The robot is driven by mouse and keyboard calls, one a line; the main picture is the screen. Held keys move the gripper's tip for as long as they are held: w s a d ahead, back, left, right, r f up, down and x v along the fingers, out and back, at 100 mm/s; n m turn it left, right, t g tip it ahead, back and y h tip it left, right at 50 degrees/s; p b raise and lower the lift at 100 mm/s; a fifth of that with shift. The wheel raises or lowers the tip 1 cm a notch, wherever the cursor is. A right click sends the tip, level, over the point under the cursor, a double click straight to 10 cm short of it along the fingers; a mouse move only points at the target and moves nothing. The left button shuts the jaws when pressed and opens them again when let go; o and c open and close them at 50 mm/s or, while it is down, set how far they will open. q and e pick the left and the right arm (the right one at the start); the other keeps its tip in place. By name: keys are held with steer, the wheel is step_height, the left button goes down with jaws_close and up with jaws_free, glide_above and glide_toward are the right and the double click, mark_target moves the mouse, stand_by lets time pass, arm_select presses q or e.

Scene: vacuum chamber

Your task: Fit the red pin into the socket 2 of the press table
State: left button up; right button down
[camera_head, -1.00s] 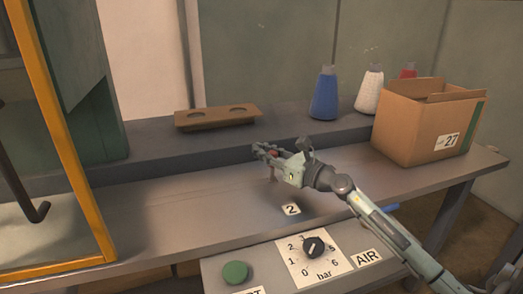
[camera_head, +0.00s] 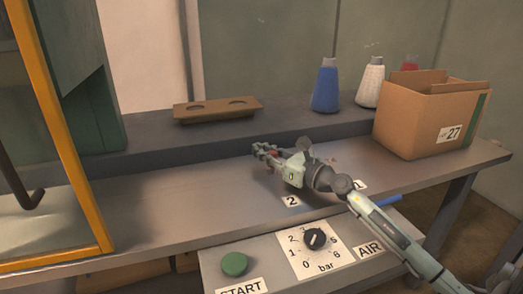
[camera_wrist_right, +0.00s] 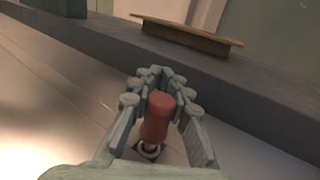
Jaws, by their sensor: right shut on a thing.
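My right gripper (camera_head: 262,151) is over the grey press table (camera_head: 180,196), behind the label 2 (camera_head: 291,202). It is shut on the red pin (camera_wrist_right: 157,117), which stands roughly upright between the fingers (camera_wrist_right: 160,82) in the right wrist view. A pale ring on a dark patch, likely socket 2 (camera_wrist_right: 149,149), shows at the pin's lower end. I cannot tell whether the pin's tip is inside it or above it. In the head view the gripper hides the pin and the socket. My left gripper is not in view.
A brown rack with two holes (camera_head: 217,112) sits on the raised back ledge, with a blue flask (camera_head: 326,88) and a white flask (camera_head: 369,88). A cardboard box (camera_head: 405,125) stands at right. A yellow frame (camera_head: 62,130) stands left. The front panel has a green button (camera_head: 234,264) and a dial (camera_head: 314,239).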

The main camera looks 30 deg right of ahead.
steer(key=shift+f, duration=0.2)
steer(key=c, duration=1.3)
jaws_free()
steer(key=shift+c, duration=0.2)
steer(key=shift+s+f, duration=0.1)
steer(key=shift+s+f, duration=0.1)
steer(key=shift+s, duration=0.25)
steer(key=v, duration=1.1)
steer(key=shift+s+d, duration=0.1)
steer(key=shift+s, duration=0.05)
